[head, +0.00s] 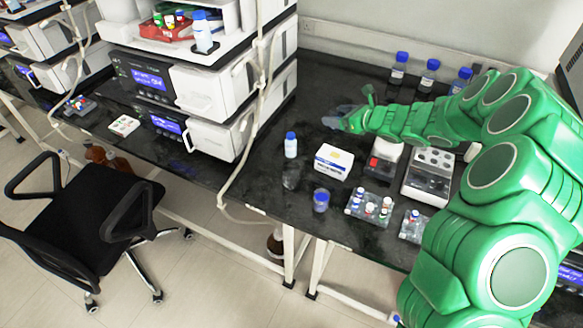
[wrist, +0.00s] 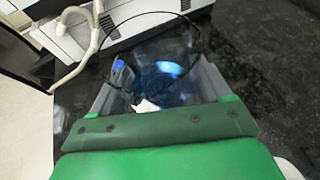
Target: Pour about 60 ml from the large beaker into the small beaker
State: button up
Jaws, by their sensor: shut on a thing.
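The large beaker (wrist: 165,75) is clear glass with blue liquid in it. In the wrist view it stands between the two grey fingers of my gripper (wrist: 155,95), which is shut on it. In the head view my gripper (head: 338,121) is over the back part of the black bench, and the beaker there is too faint to make out clearly. A faint clear glass vessel (head: 291,178), which looks like the small beaker, stands near the bench's front edge, below my gripper in the picture. I cannot tell whether it holds liquid.
A blue-capped bottle (head: 291,146), a white box (head: 333,162) and a small blue container (head: 321,200) stand near the clear vessel. Vial racks (head: 369,207) and instruments (head: 428,175) stand to the right. Stacked white instruments (head: 200,90) rise at the left.

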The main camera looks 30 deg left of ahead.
jog(key=shift+w+a+r+n, duration=0.1)
jog(key=shift+w+a+n, duration=0.2)
jog(key=shift+w, duration=0.05)
jog(key=shift+w+a+g, duration=0.1)
jog(key=shift+a+g, duration=0.25)
jog(key=shift+g, duration=0.15)
jog(key=s+a+n+g, duration=0.2)
jog(key=a, duration=0.1)
jog(key=s+a+f+n+g, duration=0.1)
jog(key=s+a+n+g, duration=0.2)
jog(key=a, duration=0.1)
jog(key=s+a+f+n+g, duration=0.1)
jog(key=s+a+n+g, duration=0.1)
jog(key=a+g, duration=0.1)
jog(key=shift+s+a, duration=0.3)
jog(key=shift+a, duration=0.1)
jog(key=shift+f, duration=0.1)
